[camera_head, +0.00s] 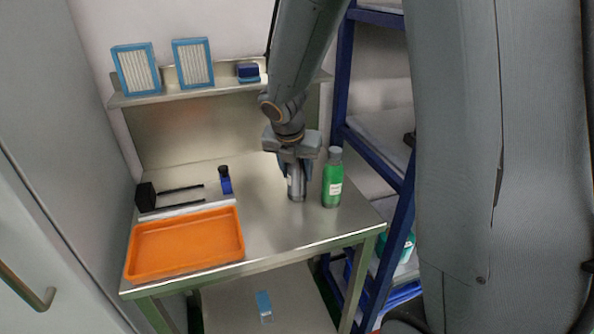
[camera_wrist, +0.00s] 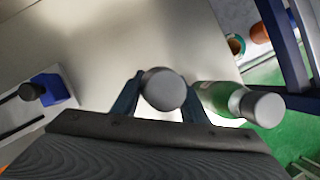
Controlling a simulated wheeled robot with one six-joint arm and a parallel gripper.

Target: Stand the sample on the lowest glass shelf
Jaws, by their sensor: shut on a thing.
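My gripper (camera_head: 297,165) is shut on a grey cylinder with a pale label, which seems to be the sample (camera_head: 296,187). The sample is upright, its lower end at or just above the metal table top; I cannot tell whether it touches. In the wrist view, the round grey top of the sample (camera_wrist: 163,89) sits between the two fingers of my gripper (camera_wrist: 155,95). No glass shelf can be made out. The shelf on the back wall (camera_head: 190,93) looks like metal.
A green bottle with a grey cap (camera_head: 332,180) stands close to the right of the sample. A small blue bottle (camera_head: 225,181), an orange tray (camera_head: 185,246) and a black holder (camera_head: 146,196) are to the left. A blue-framed rack (camera_head: 377,160) stands right of the table.

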